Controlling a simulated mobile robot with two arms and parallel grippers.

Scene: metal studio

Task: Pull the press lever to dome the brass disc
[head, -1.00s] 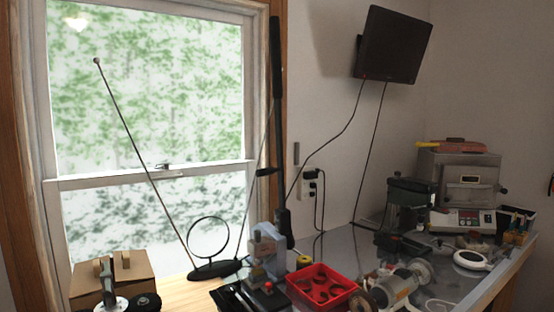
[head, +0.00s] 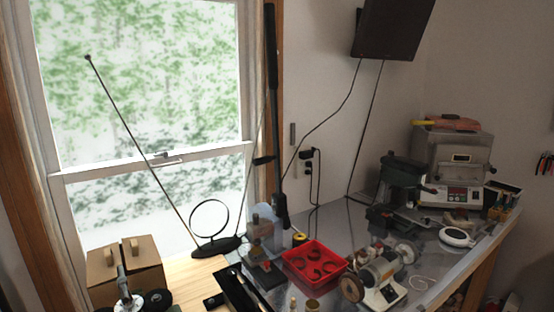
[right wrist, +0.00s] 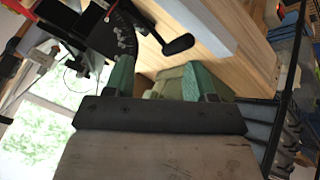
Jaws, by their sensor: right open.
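The press (head: 262,238) is a grey-white upright body on the bench in the head view. A long black lever (head: 275,120) stands almost upright beside it, reaching past the window frame. I cannot pick out the brass disc. My right gripper (right wrist: 157,78) shows in the right wrist view with two teal fingers apart and nothing held between them. Beyond its fingers are a black arm with a dark grip (right wrist: 179,44) and a dark marked quarter plate (right wrist: 112,36); I cannot tell what they belong to. Neither gripper shows in the head view.
A red tray (head: 315,264) of dark rings stands right of the press, with a bench grinder (head: 378,275) beside it. A black ring-based antenna (head: 215,246) and a cardboard box (head: 122,268) stand left. Dark bars (right wrist: 285,105) line the right of the right wrist view.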

